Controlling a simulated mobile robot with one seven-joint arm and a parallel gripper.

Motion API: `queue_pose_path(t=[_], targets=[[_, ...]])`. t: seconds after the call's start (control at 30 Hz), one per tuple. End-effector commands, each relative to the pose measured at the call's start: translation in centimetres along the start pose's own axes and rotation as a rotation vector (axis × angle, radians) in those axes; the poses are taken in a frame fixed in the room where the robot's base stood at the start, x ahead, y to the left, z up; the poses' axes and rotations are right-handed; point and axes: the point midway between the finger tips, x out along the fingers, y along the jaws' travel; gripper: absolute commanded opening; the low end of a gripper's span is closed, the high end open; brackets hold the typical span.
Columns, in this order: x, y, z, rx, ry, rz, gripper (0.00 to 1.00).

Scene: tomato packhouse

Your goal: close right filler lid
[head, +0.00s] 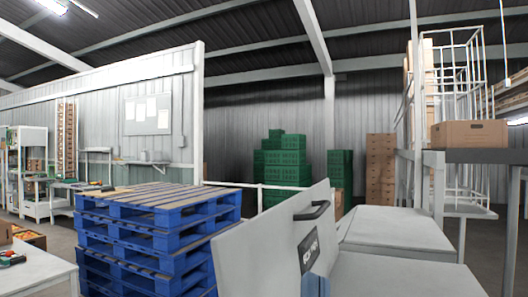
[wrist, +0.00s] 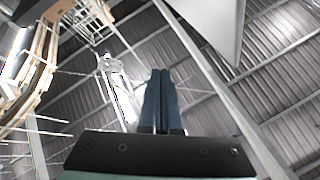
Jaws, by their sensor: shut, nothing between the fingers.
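A pale grey lid (head: 262,250) stands raised and tilted in the lower middle of the head view. It has a dark handle (head: 314,211) near its upper edge and a dark label (head: 308,250). I cannot read the label. Flat grey tops (head: 395,229) lie just to its right. My gripper (head: 316,286) shows as a small blue tip at the bottom edge, in front of the lid's lower right part. In the wrist view my gripper (wrist: 158,72) has its two blue fingers together and empty, pointing up toward the roof. A pale panel (wrist: 212,25) hangs at the upper right there, apart from the fingers.
A stack of blue pallets (head: 158,225) stands left of the lid. A cardboard box (head: 469,133) sits on a dark-topped table (head: 487,156) at right. Green crates (head: 283,160) are stacked behind. A white wire rack (head: 460,75) rises at the back right.

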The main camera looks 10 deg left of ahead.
Motion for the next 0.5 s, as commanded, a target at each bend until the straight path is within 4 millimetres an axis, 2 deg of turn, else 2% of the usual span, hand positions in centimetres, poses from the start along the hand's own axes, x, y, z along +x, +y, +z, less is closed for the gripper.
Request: queue_pose_path(t=[0.03, 0.13, 0.5], targets=[[1.0, -0.8, -1.1, 0.04, -0.03, 0.016, 0.0], [1.2, -1.1, -1.2, 0.127, -0.072, 0.047, 0.0], [1.0, -2.9, -2.5, 0.44, -0.214, 0.185, 0.0]])
